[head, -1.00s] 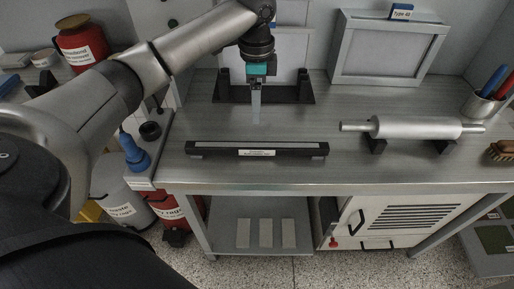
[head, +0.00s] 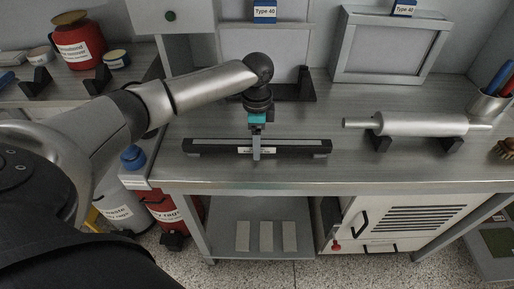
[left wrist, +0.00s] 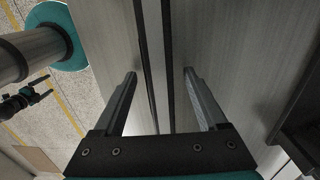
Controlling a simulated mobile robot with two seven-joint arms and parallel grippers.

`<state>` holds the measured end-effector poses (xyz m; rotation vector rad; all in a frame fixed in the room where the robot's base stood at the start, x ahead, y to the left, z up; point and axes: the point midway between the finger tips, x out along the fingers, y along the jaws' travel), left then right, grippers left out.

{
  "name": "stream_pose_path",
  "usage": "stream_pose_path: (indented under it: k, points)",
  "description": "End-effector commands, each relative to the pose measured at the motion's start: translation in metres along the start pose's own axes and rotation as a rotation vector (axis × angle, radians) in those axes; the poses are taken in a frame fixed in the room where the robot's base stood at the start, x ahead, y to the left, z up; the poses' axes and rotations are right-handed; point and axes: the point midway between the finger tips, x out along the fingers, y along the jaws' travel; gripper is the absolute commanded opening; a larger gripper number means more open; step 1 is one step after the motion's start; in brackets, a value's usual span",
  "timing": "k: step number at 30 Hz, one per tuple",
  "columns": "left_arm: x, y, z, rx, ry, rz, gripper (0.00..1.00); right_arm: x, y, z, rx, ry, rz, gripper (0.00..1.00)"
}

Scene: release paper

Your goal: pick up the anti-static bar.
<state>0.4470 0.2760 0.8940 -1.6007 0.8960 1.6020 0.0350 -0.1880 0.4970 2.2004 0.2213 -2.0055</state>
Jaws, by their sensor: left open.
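The anti-static bar (head: 215,148) is a long black bar with a grey top strip and a white label. It lies lengthwise near the front edge of the workbench in the head view. My left gripper (head: 256,156) is above the middle of the bar, pointing down, and hides part of the label. In the left wrist view, the open fingers of the left gripper (left wrist: 158,78) stand on either side of the dark-edged bar (left wrist: 155,60), with gaps visible. I cannot tell how far the fingertips are above the bench.
A metal roller (head: 420,124) rests on black supports to the right on the workbench (head: 350,170). A black stand (head: 305,90) is behind the gripper and a grey framed panel (head: 385,48) at the back. A pen cup (head: 487,105) stands far right. The bench between bar and roller is clear.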

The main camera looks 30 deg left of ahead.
Motion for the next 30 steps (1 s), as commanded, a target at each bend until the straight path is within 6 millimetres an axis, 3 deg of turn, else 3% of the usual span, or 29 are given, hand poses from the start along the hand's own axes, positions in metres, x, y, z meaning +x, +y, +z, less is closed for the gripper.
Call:
stream_pose_path:
  k: [9, 27, 30]
  points:
    - [0.0051, 0.0001, -0.0002, 0.001, 0.0, 0.0, 0.73, 0.0011, 0.0001, -0.0001, 0.0, 0.0, 0.0, 0.94]
    - [0.0048, 0.0002, -0.0003, 0.0, 0.001, 0.0, 0.05, 0.0011, 0.0003, 0.0001, 0.001, 0.0, 0.0, 0.94]
    - [0.0048, 0.0002, -0.0003, 0.0, 0.001, 0.0, 0.0, 0.0011, 0.0003, 0.0001, 0.001, 0.0, 0.0, 0.94]
